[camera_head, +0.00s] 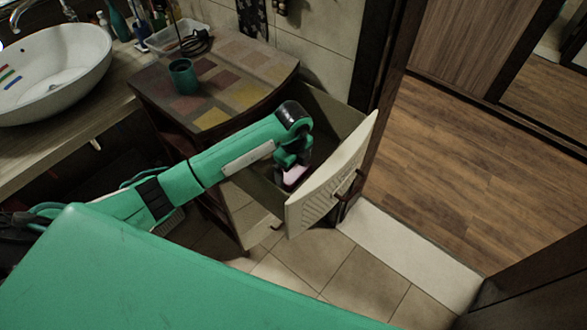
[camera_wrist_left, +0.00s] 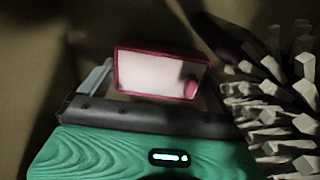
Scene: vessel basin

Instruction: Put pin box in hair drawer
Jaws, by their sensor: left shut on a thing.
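The pin box (camera_head: 295,175), pale pink with a dark red edge, is inside the open drawer (camera_head: 332,182) of the dark cabinet. In the left wrist view the pin box (camera_wrist_left: 160,74) lies between the fingers of my left gripper (camera_wrist_left: 155,92). In the head view my left gripper (camera_head: 290,163) reaches down into the drawer and is shut on the box. Whether the box touches the drawer bottom cannot be told. My right gripper is not in view.
A brush with thick pale bristles (camera_wrist_left: 280,95) lies close to the right of the gripper in the wrist view. A green cup (camera_head: 183,77) stands on the tiled cabinet top (camera_head: 245,75). A white basin (camera_head: 55,75) is at left. The drawer's front panel stands beside my wrist.

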